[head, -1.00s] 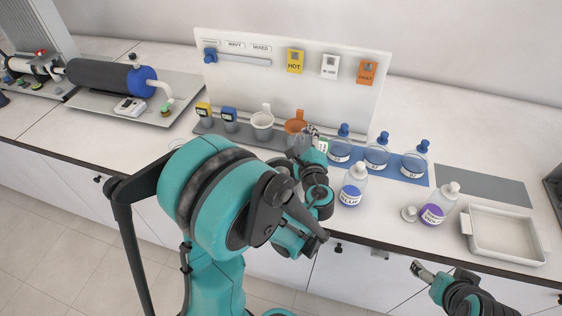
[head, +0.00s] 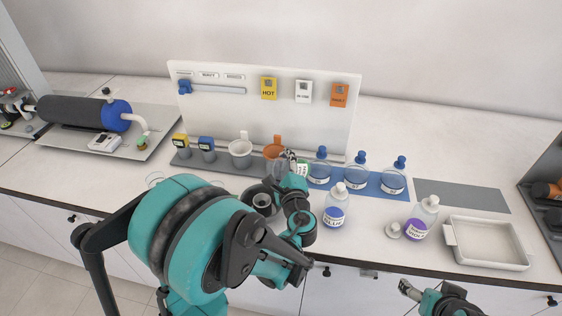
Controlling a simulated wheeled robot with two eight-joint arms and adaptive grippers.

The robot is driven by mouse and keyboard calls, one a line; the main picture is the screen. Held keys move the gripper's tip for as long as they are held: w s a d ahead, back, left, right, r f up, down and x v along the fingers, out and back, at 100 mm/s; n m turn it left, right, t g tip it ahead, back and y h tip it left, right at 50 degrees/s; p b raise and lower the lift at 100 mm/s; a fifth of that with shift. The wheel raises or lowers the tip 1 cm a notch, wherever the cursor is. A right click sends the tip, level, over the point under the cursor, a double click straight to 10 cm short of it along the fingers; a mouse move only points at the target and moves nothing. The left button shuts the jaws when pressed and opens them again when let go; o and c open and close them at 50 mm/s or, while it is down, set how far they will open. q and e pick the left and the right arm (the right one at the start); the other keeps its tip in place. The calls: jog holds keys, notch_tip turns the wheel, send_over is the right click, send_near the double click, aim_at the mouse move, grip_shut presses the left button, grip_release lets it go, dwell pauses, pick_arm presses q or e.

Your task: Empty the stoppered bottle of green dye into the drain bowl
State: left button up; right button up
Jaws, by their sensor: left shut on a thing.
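A bottle with a green-edged label (head: 302,168) stands at the left end of the row of stoppered bottles, mostly hidden by my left gripper. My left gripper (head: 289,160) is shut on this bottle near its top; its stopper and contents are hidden. Whether the bottle still touches the surface below cannot be told. A pale round rim (head: 154,178), perhaps the drain bowl, shows at the front left of the counter, partly covered by my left arm. My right gripper (head: 408,289) is low at the front right, apart from everything; its jaws are too small to read.
Blue-stoppered bottles (head: 356,175) stand on a blue mat right of my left gripper. A blue-labelled bottle (head: 335,207) and a purple-labelled bottle (head: 421,218) stand in front. A white tray (head: 490,243) is at right. A white cup (head: 240,150) and orange cup (head: 274,151) stand behind.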

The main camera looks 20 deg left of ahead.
pick_arm(q)
jog(key=shift+r+n+t+y+b, duration=0.3)
jog(key=shift+r+n+t+b, duration=0.2)
jog(key=shift+n+b, duration=0.45)
dwell(3.9)
jog(key=shift+s+a+r+n+t+y+b, duration=0.1)
jog(key=shift+r+n+t+y+b, duration=0.2)
jog(key=shift+n, duration=0.45)
jog(key=shift+r+n+y+b, duration=0.1)
jog(key=shift+r+n+b, duration=0.25)
jog(key=shift+n, duration=0.35)
dwell(1.7)
